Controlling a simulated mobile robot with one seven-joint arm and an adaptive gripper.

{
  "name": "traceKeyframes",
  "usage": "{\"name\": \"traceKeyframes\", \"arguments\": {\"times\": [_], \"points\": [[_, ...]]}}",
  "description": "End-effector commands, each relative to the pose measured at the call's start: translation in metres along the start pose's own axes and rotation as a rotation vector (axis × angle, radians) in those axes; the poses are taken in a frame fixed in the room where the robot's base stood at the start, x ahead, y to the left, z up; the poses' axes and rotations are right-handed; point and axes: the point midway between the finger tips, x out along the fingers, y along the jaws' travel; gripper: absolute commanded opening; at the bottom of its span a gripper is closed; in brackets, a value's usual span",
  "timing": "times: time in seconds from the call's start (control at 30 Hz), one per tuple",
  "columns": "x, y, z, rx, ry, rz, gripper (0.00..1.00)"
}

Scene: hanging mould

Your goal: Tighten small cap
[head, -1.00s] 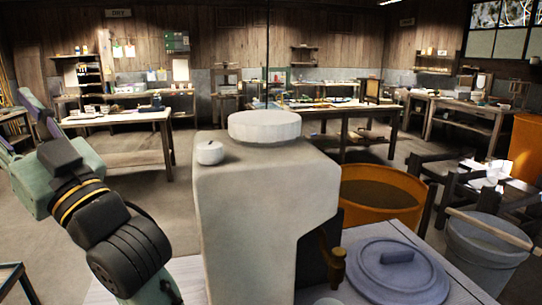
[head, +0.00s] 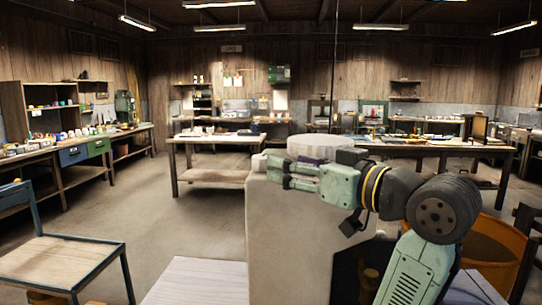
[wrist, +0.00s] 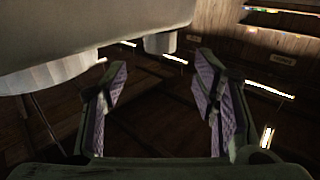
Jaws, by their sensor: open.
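The white container (head: 290,235) stands at the middle of the head view, with the large white ribbed cap (head: 321,146) on top. My gripper (head: 272,172) is level with the container's top and hides the small cap there. In the wrist view the scene is upside down. The small cap (wrist: 160,42) hangs from the container's pale surface (wrist: 110,25), just beyond the fingertips and sideways between them. My gripper (wrist: 158,78) is open there, with nothing between its purple-padded fingers. The large cap (wrist: 55,74) shows left of the left finger.
An orange tub (head: 492,240) stands right of the container, partly behind my arm.

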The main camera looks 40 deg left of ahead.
Motion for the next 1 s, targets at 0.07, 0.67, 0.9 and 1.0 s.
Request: {"name": "traceKeyframes", "arguments": {"times": [0.07, 0.67, 0.9, 1.0], "points": [[0.016, -0.001, -0.003, 0.004, -0.002, -0.004, 0.55], [0.087, 0.0, 0.0, 0.001, 0.0, 0.001, 0.55], [0.087, 0.0, 0.0, 0.001, 0.001, 0.001, 0.52], [0.087, 0.0, 0.0, 0.001, 0.001, 0.001, 0.45]]}}
